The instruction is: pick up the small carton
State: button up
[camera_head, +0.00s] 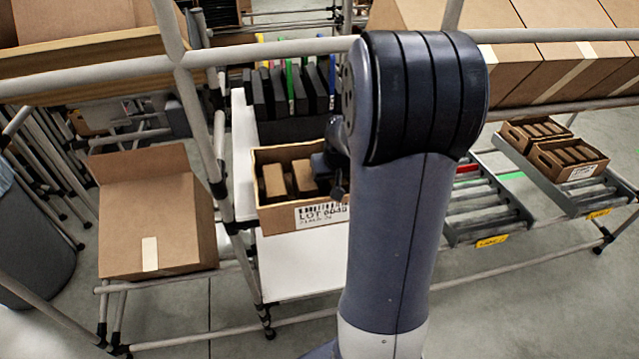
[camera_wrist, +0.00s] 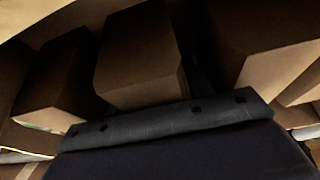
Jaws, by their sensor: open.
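Several small brown cartons stand in an open cardboard box (camera_head: 290,222) with a printed LOT label on its front. In the head view, one small carton (camera_head: 274,182) is at the left in the box and another (camera_head: 304,176) is beside it. My gripper (camera_head: 330,172) is at the right part of the box, partly hidden behind my arm. In the wrist view, my gripper (camera_wrist: 170,126) shows as a dark bar close to a middle carton (camera_wrist: 142,58), with a left carton (camera_wrist: 52,82) and a right carton (camera_wrist: 275,60) beside it. It is open; contact cannot be told.
The box stands on a white shelf (camera_head: 300,265). A row of dark upright bins (camera_head: 290,92) is behind it. A larger open carton (camera_head: 155,228) stands at the left. Rack tubes (camera_head: 270,48) cross above, and roller lanes (camera_head: 488,208) lie at the right.

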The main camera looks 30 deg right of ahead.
jog(key=shift+c, duration=0.3)
jog(key=c, duration=0.7)
jog(key=shift+r, duration=0.15)
